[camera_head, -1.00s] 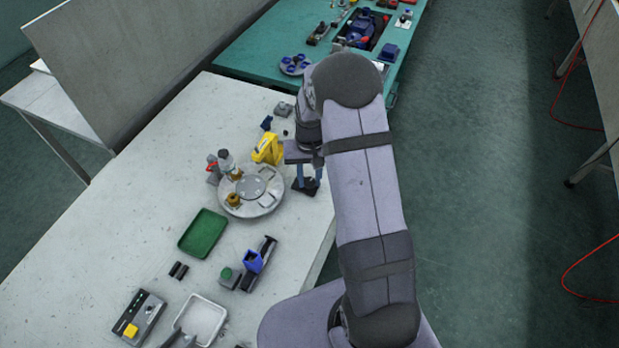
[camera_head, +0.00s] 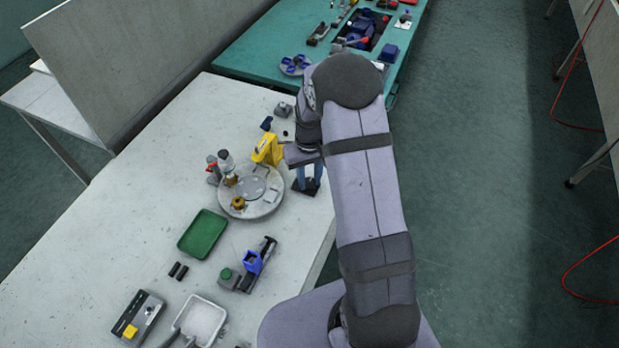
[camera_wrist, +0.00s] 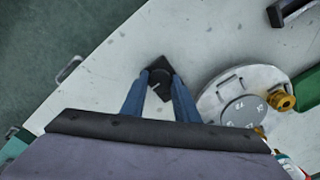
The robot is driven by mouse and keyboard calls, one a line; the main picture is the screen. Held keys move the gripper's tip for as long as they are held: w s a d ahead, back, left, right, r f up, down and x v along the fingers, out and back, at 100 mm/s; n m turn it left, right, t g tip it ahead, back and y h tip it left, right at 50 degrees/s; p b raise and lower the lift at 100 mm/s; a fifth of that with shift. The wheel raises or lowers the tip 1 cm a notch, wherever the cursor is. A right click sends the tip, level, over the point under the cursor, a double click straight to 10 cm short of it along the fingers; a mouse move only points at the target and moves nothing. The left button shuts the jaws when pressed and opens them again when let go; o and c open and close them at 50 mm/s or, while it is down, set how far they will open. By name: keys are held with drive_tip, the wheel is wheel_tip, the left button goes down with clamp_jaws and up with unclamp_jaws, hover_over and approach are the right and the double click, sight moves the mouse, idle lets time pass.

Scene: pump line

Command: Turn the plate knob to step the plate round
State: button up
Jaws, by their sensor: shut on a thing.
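The round light-grey plate (camera_head: 262,208) lies flat on the white table, with a darker disc at its centre. The plate knob (camera_wrist: 161,84) is dark and stands on a black square base (camera_wrist: 157,65) just right of the plate in the head view. My gripper (camera_wrist: 160,80) points down, its two blue fingers shut on the knob from both sides. The fingers partly hide the knob.
A yellow device (camera_head: 267,150) stands close behind the plate. A green tray (camera_head: 203,235), a blue holder (camera_head: 252,263), a white tray (camera_head: 212,308) and a control box with a yellow button (camera_head: 139,318) are nearer. The table's right edge is close to the knob.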

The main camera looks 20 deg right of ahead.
sight(309, 181)
drive_tip(key=o, duration=1.1)
drive_tip(key=shift+c, duration=0.2)
drive_tip(key=shift+r, duration=0.15)
drive_tip(key=shift+r+b, duration=0.95)
drive_tip(key=shift+r, duration=2.65)
drive_tip(key=shift+w, duration=0.1)
